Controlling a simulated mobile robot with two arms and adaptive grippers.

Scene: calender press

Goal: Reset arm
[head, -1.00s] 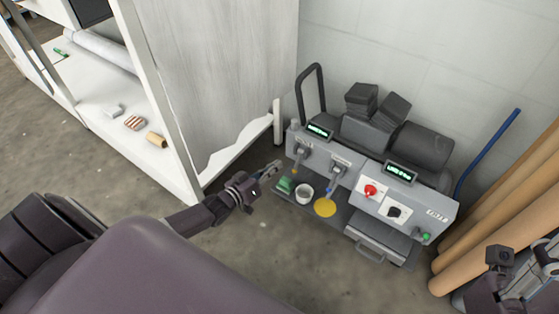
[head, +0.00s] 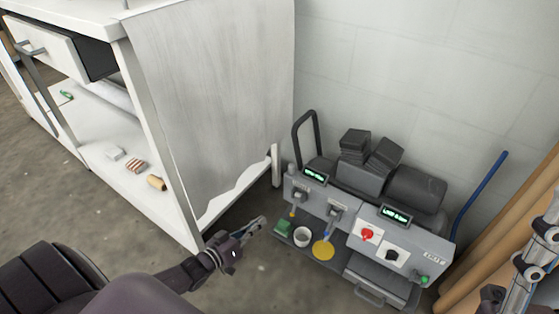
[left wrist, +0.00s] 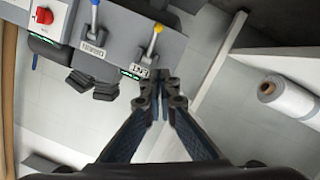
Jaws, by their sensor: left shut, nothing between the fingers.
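My left gripper (head: 262,221) is shut and empty. It is in the air left of the grey calender press (head: 345,222), close to the lower corner of the white cabinet. The left wrist view shows its fingertips (left wrist: 164,88) together, with the press (left wrist: 120,40) behind them and nothing between. The press has two levers, with a yellow knob (left wrist: 158,28) and a blue knob (left wrist: 95,3), and a red button (head: 367,235). My right arm (head: 537,245) shows only partly at the right edge, and its finger state is unclear.
A white cabinet (head: 215,110) with an open drawer (head: 58,50) stands left. Brown rolls (head: 490,255) and a blue rod (head: 482,193) are right. The floor (head: 40,185) is clear.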

